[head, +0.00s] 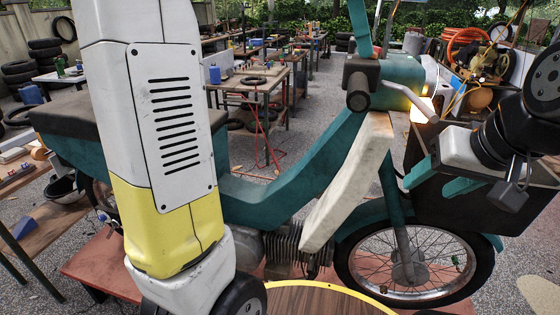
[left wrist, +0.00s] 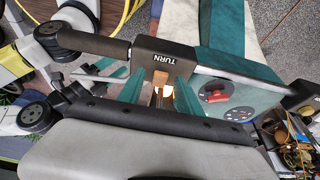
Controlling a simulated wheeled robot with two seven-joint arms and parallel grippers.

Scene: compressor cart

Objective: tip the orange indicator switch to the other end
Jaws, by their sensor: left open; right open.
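The orange indicator switch (left wrist: 160,78) shows in the left wrist view as a small orange-brown piece on a black housing (left wrist: 172,55) marked TURN, beside the black handlebar grip (left wrist: 103,46). I cannot tell which end of it is down. My left gripper (left wrist: 160,84) is open, with a teal finger on each side of the switch. I cannot tell whether either finger touches. In the head view only the fingers of my left gripper (head: 373,50) show, above the housing (head: 360,70); the switch is hidden there. My right gripper (head: 424,182) is open and empty, below the brake lever.
The teal moped (head: 290,170) stands on a reddish platform (head: 95,265). Its panel (left wrist: 215,93) with a red part lies right of the housing in the left wrist view. The brake lever (head: 403,97) juts out between the handlebar and my right gripper. Workbenches stand behind.

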